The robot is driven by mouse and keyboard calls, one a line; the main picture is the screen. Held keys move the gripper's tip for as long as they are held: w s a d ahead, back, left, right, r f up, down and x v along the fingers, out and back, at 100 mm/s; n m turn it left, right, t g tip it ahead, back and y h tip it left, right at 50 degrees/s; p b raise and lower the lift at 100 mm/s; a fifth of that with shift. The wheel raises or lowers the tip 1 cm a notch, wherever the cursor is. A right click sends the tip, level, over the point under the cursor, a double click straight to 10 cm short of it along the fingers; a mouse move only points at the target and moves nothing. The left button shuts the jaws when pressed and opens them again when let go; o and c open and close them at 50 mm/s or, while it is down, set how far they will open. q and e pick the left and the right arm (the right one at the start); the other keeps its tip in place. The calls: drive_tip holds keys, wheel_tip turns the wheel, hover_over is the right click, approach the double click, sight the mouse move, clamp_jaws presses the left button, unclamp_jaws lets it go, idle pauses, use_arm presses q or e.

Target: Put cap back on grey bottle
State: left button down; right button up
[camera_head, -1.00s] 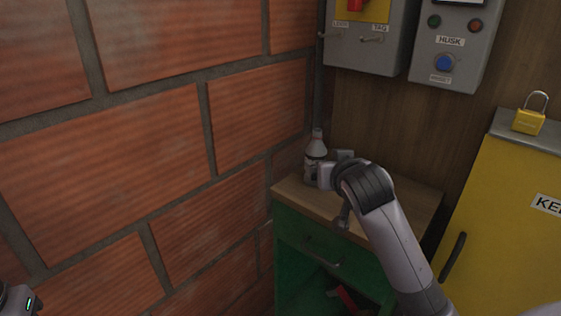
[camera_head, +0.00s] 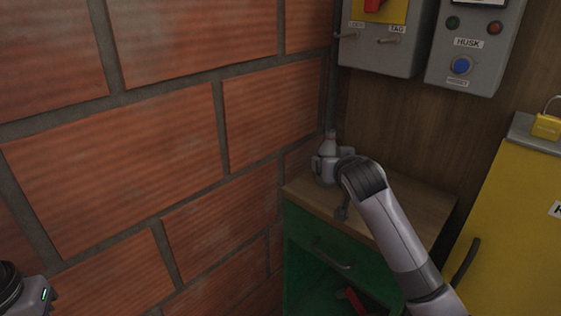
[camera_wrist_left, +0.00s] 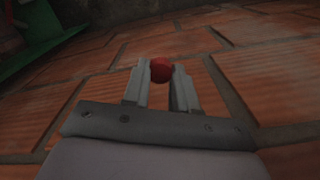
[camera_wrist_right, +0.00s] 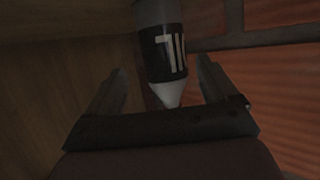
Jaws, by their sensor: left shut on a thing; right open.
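The grey bottle (camera_head: 330,145) stands upright on the wooden top of a green cabinet, close to the brick wall. Its black label with white lettering and pale cone-shaped neck show in the right wrist view (camera_wrist_right: 163,52). My right gripper (camera_head: 331,167) is at the bottle, open, with one finger on each side of it. The fingers also show apart in the right wrist view (camera_wrist_right: 162,80). My left gripper (camera_wrist_left: 161,72) is shut on a small round red cap (camera_wrist_left: 161,70), held between its fingertips. In the head view only part of my left arm shows at the lower left.
The brick wall (camera_head: 170,130) fills the left side. The cabinet top (camera_head: 415,205) is bare to the right of the bottle. Grey control boxes (camera_head: 462,50) hang above. A yellow cabinet (camera_head: 510,220) with a padlock (camera_head: 547,127) stands at the right.

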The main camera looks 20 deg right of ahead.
drive_tip(key=x, duration=0.3)
drive_tip(key=shift+w+a, duration=0.15)
drive_tip(key=shift+a, duration=0.1)
drive_tip(key=shift+x, duration=0.85)
drive_tip(key=shift+f, duration=0.1)
drive_tip(key=c, duration=1.2)
